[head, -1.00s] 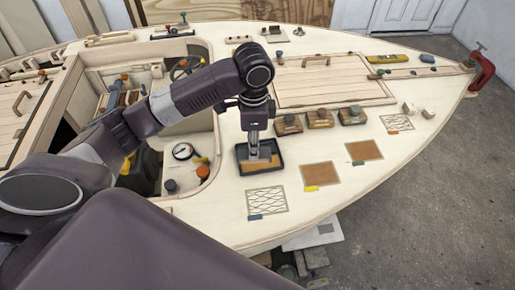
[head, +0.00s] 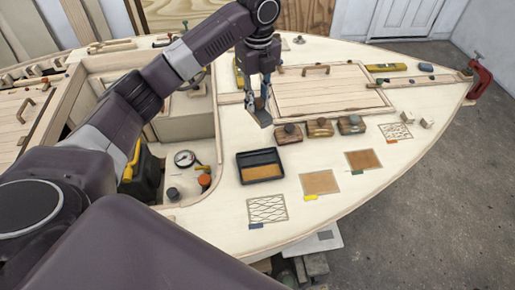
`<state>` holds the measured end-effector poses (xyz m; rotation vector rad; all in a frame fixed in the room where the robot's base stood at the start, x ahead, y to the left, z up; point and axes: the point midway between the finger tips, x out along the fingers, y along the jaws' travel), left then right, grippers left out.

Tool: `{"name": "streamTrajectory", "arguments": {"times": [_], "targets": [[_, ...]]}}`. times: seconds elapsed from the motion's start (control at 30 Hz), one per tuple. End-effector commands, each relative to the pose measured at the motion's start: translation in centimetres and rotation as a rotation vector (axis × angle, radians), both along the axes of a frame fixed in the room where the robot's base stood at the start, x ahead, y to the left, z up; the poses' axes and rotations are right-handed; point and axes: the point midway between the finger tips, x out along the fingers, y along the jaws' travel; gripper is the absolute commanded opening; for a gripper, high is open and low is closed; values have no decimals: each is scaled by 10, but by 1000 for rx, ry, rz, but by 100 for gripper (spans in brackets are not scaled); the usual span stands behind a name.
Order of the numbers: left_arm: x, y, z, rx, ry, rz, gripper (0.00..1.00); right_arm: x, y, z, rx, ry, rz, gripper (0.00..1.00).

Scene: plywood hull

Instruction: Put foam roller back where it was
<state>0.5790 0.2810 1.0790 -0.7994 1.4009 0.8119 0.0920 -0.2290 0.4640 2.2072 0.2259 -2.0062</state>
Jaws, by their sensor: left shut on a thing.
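My left gripper (head: 260,100) hangs over the deck, behind the black tray, with its fingers pointing down. It is shut on a small greyish piece (head: 264,117), which sticks out below the fingertips. The piece is partly hidden by the fingers, and I cannot tell for sure that it is the foam roller. The black tray (head: 259,157) lies on the deck with an orange-brown layer in its lower part, and nothing stands in it. My right gripper is not in view.
Several wooden blocks with dark knobs (head: 319,128) stand just right of the gripper. Brown squares (head: 320,182) and hatched squares (head: 268,209) mark the deck. An open cockpit with a gauge (head: 184,158) lies left. Bare deck surrounds the tray.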

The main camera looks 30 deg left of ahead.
Motion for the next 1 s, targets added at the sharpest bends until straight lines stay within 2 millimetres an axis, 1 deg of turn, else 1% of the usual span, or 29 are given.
{"name": "streamTrajectory", "arguments": {"times": [0.03,0.2,0.4,0.5,0.67,0.9,1.0], "targets": [[-2,1,-12,2,7,1,0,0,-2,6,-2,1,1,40],[-2,1,-58,3,7,2,0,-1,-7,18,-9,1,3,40],[-2,0,-107,1,4,3,0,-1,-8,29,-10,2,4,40],[-1,1,-123,2,1,3,0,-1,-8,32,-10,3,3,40],[-1,0,-137,0,1,2,0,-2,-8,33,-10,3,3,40],[-1,0,-170,2,3,3,0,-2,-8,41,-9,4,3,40],[-1,1,-176,2,-1,3,0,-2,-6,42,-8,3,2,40]]}}
